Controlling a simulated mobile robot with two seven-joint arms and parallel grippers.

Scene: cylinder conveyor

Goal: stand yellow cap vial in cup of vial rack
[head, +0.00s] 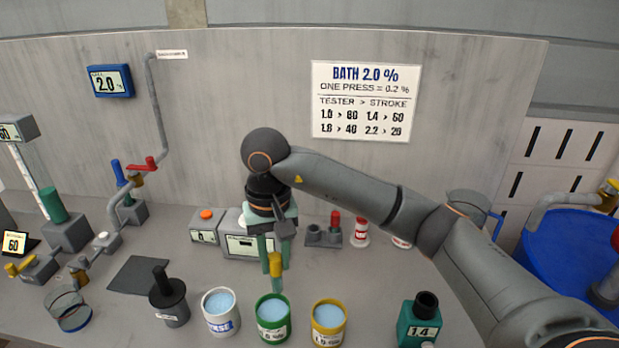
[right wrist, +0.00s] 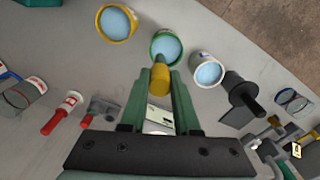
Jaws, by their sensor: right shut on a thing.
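My left gripper is not in view.
White (head: 221,325), green (head: 263,330) and yellow (head: 328,334) pots of blue liquid stand in front. A grey tester box (head: 240,246) is behind the gripper. A red-and-white bottle (head: 360,235) stands right of the rack. A teal bottle (head: 419,325) is front right.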

